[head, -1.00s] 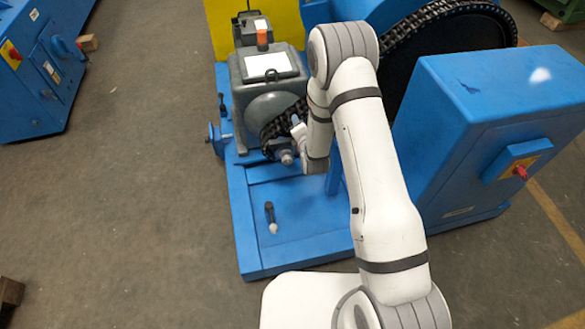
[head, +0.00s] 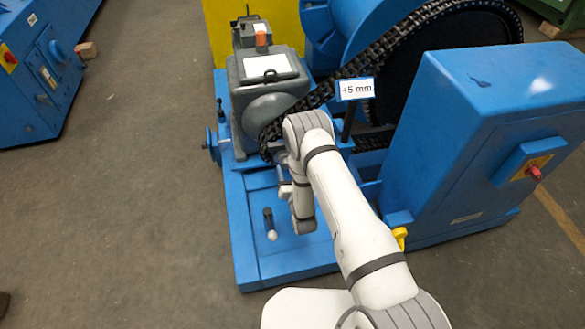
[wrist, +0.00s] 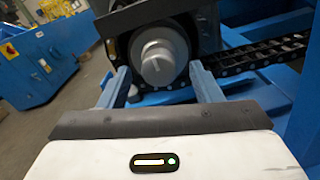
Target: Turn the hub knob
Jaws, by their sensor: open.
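The hub knob (wrist: 159,62) is a round grey cap with a small centre boss, seen nearly face-on in the wrist view. It sits in front of a dark sprocket with the chain (wrist: 268,55) running off to the right. My gripper (wrist: 160,78) is open, with one finger to the left and one to the right of the knob and slightly below it. It holds nothing, and I cannot tell whether the fingertips reach the knob's depth. In the head view my arm largely hides the knob and the fingers.
A "+5 mm" sign (head: 356,89) stands right of the grey gearbox (head: 265,88). A blue cabinet (head: 455,150) stands right of my arm. Open floor (head: 120,220) lies to the left.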

